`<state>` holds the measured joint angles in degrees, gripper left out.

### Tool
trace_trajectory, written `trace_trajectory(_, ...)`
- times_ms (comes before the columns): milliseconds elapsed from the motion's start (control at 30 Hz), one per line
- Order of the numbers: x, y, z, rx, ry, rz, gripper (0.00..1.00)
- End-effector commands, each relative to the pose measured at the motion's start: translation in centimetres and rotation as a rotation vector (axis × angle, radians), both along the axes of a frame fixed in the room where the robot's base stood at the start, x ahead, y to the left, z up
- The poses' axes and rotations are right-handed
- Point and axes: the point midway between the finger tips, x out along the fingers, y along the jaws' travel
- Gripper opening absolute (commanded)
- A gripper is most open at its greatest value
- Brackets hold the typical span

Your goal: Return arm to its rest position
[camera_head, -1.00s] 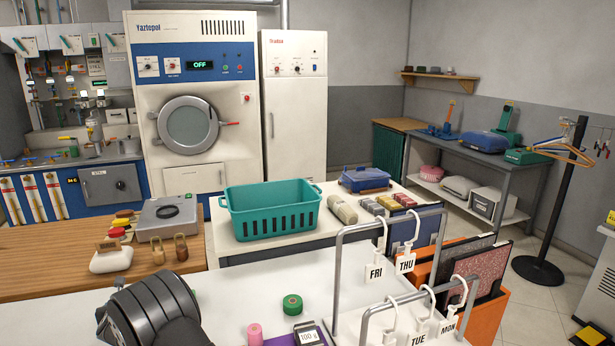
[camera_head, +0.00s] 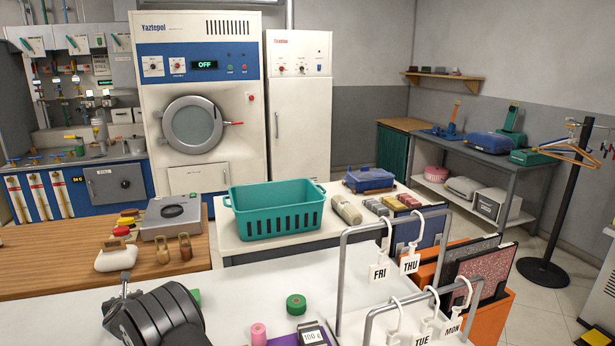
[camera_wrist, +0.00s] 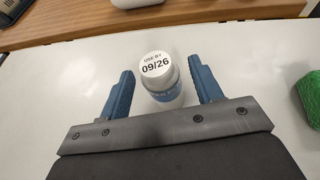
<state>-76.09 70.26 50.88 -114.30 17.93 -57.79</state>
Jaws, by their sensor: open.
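My gripper (camera_wrist: 161,66) is open, with its two blue fingers apart in the wrist view. A small white bottle (camera_wrist: 165,92) with a blue label stands between the fingers. Its white cap reads "USE BY 09/26". Gaps show on both sides, so the fingers do not touch it. How far the fingers reach down beside the bottle is unclear. In the head view my dark wrist (camera_head: 158,318) is at the lower left over the white table (camera_head: 240,290). It hides the bottle and my fingers there.
A green object (camera_wrist: 309,97) lies right of my gripper in the wrist view. A green roll (camera_head: 296,304), a pink spool (camera_head: 258,334) and a hanger rack (camera_head: 343,270) stand to the right. A wooden counter (camera_head: 60,262) and a teal basket (camera_head: 275,208) lie behind.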

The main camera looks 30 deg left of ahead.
Motion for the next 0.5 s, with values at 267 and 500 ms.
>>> trace_trajectory(267,1.7,2.6,-1.5,0.000,0.001,0.000,0.59)
trace_trajectory(500,1.7,2.7,2.6,0.003,0.000,0.001,0.59)
